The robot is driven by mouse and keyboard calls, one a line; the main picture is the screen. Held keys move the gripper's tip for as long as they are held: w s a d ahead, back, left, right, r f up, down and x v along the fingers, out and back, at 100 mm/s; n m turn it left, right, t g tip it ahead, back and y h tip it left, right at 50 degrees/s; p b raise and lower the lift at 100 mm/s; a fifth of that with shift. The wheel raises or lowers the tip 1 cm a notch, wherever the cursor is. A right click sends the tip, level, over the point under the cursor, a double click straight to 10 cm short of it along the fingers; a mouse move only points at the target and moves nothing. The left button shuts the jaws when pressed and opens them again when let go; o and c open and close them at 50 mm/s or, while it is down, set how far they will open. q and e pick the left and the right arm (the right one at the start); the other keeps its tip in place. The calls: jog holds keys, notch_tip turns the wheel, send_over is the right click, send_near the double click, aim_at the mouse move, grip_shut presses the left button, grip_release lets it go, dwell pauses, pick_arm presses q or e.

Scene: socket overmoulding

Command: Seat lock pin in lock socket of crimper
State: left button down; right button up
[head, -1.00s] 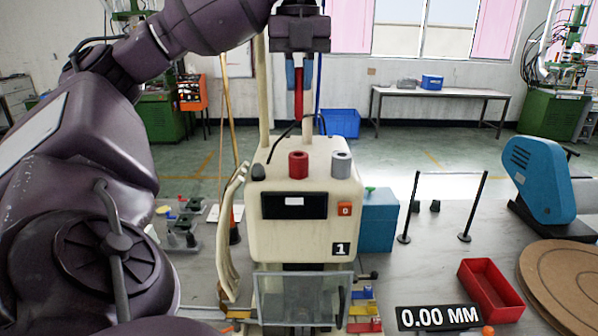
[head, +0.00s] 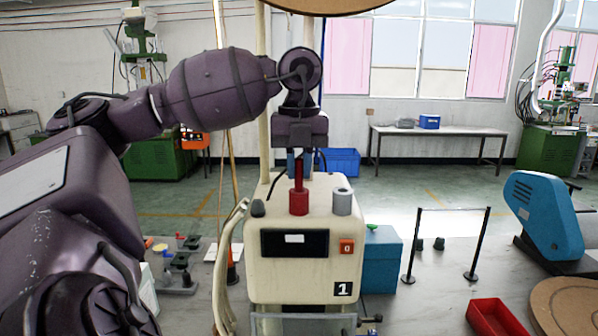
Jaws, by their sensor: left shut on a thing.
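The crimper (head: 262,275) is a cream machine marked 1, with a dark display and an orange button on its front. On its top stand a red socket (head: 299,204) and a grey socket (head: 342,203). My left gripper (head: 300,166) points down behind and above the red socket in the picture, its blue fingers shut on the red lock pin (head: 298,178). The pin is upright and in line with the red socket. Its lower end meets the socket's top in the picture; I cannot tell whether it is inside. My right gripper is out of view.
A black knob (head: 258,208) stands at the left of the crimper's top. A teal box (head: 382,258) stands beside the crimper on the right. Two black posts (head: 411,247) and a red tray (head: 496,318) are farther right. A round brown board (head: 300,5) crosses the top edge.

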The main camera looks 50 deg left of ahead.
pick_arm(q)
jog(key=shift+f, duration=0.5)
jog(key=c, duration=1.2)
grip_release()
jog(key=shift+o, duration=0.5)
jog(key=shift+r, duration=0.25)
notch_tip(320, 180, up, 5)
jog(key=shift+r, duration=0.1)
notch_tip(320, 180, up, 5)
jog(key=shift+r+p, duration=0.2)
jog(key=shift+p, duration=1.05)
jog(key=shift+r+p, duration=0.4)
jog(key=shift+r, duration=0.25)
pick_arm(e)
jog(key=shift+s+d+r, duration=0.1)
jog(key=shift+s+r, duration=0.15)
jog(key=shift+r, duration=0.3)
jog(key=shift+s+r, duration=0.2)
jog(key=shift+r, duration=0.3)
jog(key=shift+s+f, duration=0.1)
